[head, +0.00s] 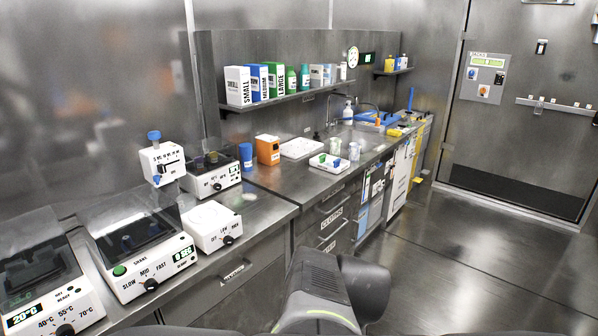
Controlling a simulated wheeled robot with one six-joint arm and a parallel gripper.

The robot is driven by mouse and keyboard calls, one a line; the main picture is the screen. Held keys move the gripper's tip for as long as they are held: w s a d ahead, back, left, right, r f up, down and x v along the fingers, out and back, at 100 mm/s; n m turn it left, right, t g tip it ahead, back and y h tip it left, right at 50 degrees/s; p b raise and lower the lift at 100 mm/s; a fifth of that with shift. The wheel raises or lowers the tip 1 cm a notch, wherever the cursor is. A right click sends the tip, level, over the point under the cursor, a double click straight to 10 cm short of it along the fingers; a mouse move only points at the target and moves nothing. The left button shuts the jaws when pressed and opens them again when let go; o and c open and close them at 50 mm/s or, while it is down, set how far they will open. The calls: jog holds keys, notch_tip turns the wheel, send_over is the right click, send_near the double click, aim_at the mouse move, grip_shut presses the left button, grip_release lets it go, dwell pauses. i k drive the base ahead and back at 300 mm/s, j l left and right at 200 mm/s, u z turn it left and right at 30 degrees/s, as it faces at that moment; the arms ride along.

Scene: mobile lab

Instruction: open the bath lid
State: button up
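The bath is the white device (75,297) at the lower left, cut off by the picture's left edge. Its front has a 20°C display and a black knob with marks for 40, 55 and 70°C. Dark contents show in its top. A see-through, hazy pane (30,232), apparently its lid, shows over and behind the top; I cannot tell clearly whether it is open or closed. My dark grey arm shows at the bottom centre, well right of the bath. My gripper is not in view.
A shaker (150,284) with a clear cover stands just right of the bath. Further along are a white heater-like box (212,226), another lidded device (208,186) and an orange box (268,150). A shelf (290,97) holds boxes and bottles. The floor (480,255) at right is clear.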

aim_at(219, 145)
jog(key=i, duration=1.95)
jog(key=j+u, duration=0.05)
